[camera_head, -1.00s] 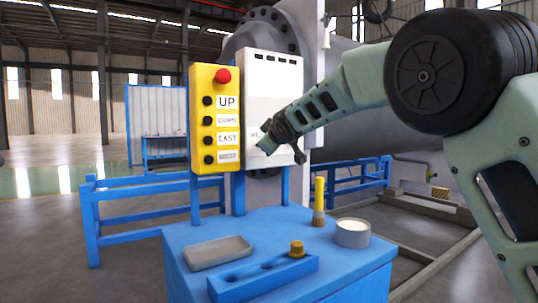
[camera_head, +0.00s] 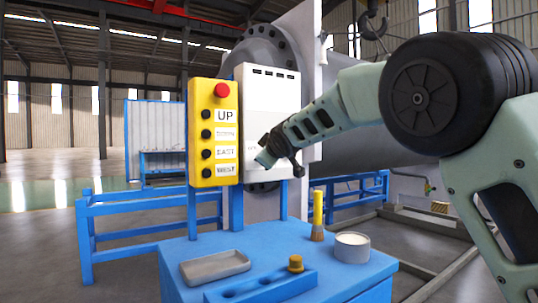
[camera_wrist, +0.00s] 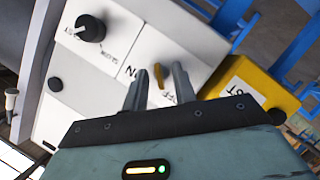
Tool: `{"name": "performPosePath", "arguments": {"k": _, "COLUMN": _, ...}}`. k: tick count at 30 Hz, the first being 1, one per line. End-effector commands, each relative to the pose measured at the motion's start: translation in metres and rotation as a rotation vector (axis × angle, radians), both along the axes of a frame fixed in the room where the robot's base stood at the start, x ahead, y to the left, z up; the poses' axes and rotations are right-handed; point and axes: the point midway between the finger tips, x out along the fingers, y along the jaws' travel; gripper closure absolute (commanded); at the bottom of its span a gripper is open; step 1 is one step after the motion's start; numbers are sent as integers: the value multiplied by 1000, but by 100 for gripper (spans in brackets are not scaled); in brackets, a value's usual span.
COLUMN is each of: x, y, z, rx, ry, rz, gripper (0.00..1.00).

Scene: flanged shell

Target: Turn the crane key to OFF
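The yellow crane key (camera_wrist: 158,76) stands on the white control box (camera_wrist: 187,38) in the wrist view. Labels ON and OFF lie beside it, partly covered by my fingers. My gripper (camera_wrist: 160,72) is open, with one finger on each side of the key; I cannot tell whether either touches it. In the head view my gripper (camera_head: 268,156) is in front of the lower part of the white box (camera_head: 266,100), and the key is hidden there.
A black knob (camera_wrist: 90,28) sits on the same box. A yellow push-button station (camera_head: 213,130) with a red button stands close to the left. Below is a blue table (camera_head: 190,250) with a tray (camera_head: 215,267), brush (camera_head: 318,215) and round dish (camera_head: 352,247).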

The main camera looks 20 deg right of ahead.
Motion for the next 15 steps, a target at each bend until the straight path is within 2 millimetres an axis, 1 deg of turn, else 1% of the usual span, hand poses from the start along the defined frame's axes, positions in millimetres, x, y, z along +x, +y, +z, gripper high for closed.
{"name": "performPosePath", "arguments": {"k": 5, "x": -14, "y": 2, "z": 4, "rx": -1, "ry": -3, "rz": 3, "gripper": 73}}
{"name": "performPosePath", "arguments": {"k": 15, "x": -69, "y": 1, "z": 17, "rx": 2, "ry": -4, "rz": 6, "gripper": 73}}
